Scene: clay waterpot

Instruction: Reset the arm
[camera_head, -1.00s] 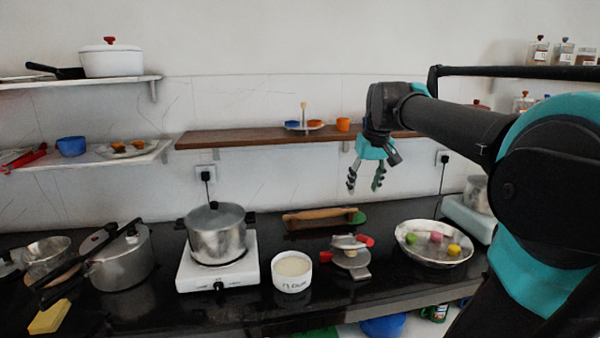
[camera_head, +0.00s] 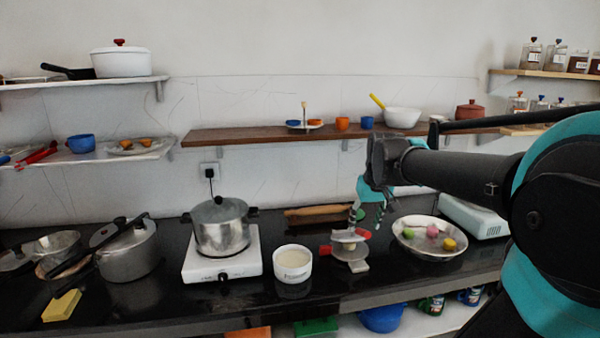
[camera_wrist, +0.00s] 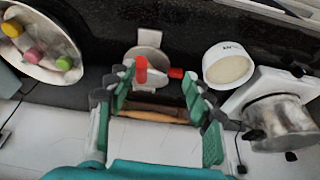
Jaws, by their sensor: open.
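My gripper (camera_head: 366,218) is open and empty. In the head view it hangs at the end of my arm, pointing down above the back of the black counter. A metal utensil with red handles (camera_head: 349,247) lies just in front of it. In the wrist view my gripper (camera_wrist: 157,82) shows its two green-and-grey fingers spread apart. The utensil (camera_wrist: 147,60) and a wooden rolling pin (camera_wrist: 150,113) appear between and beyond the fingers. I cannot tell the exact gap between the fingers and the utensil.
A metal pot (camera_head: 221,228) stands on a white hot plate (camera_head: 240,264). A white bowl (camera_head: 292,264) and a plate with coloured balls (camera_head: 405,248) flank the utensil. A wooden shelf (camera_head: 240,135) runs along the wall behind. A reddish-brown pot (camera_head: 470,110) stands at right.

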